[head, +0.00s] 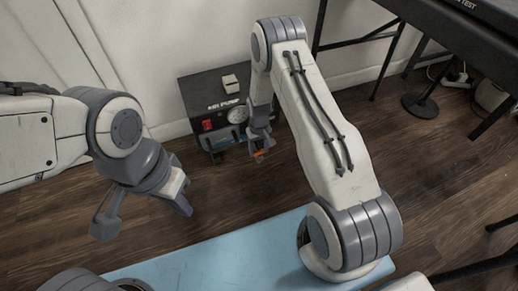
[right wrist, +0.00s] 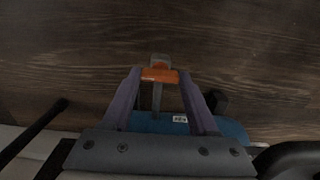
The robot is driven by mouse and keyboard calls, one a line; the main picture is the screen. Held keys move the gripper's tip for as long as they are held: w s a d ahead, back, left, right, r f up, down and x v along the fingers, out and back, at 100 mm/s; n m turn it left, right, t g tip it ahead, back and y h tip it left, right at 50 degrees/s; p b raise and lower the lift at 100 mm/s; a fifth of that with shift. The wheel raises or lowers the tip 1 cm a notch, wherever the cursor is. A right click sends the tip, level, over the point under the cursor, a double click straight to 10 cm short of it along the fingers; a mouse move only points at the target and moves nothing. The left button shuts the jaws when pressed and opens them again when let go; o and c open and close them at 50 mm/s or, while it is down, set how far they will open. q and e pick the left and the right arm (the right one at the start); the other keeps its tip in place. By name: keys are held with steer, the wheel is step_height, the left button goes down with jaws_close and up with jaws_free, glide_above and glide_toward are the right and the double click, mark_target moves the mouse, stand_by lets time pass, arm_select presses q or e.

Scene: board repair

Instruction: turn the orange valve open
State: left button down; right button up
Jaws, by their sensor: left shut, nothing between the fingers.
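The orange valve (head: 259,153) is a small handle low in front of the dark pump box, partly hidden by my right gripper. In the right wrist view the orange handle (right wrist: 159,75) lies crosswise on a grey stem, between the two fingertips of my right gripper (right wrist: 160,74). The fingers are at its two ends; whether they press on it or leave small gaps I cannot tell. My right gripper (head: 260,149) points down at the valve in the head view. My left gripper (head: 183,206) is shut and empty, well to the left and nearer me.
The dark pump box (head: 200,90) with a red switch (head: 207,125) and a round gauge (head: 238,115) stands against the wall. A light blue surface (head: 215,262) is in front. A black table (head: 440,25) with legs is at the right. Wooden floor (head: 60,225) lies between.

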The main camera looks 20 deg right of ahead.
steer(key=c, duration=0.3)
steer(key=shift+c, duration=0.2)
steer(key=shift+r, duration=0.1)
steer(key=n+p, duration=0.3)
steer(key=shift+r, duration=0.1)
steer(key=n+p, duration=0.3)
steer(key=n, duration=0.1)
steer(key=shift+n, duration=0.4)
steer(key=n+p, duration=0.2)
steer(key=n, duration=0.2)
steer(key=shift+n, duration=0.3)
steer(key=n+p, duration=0.1)
steer(key=n, duration=0.4)
steer(key=shift+d+n, duration=0.1)
steer(key=shift+n, duration=0.3)
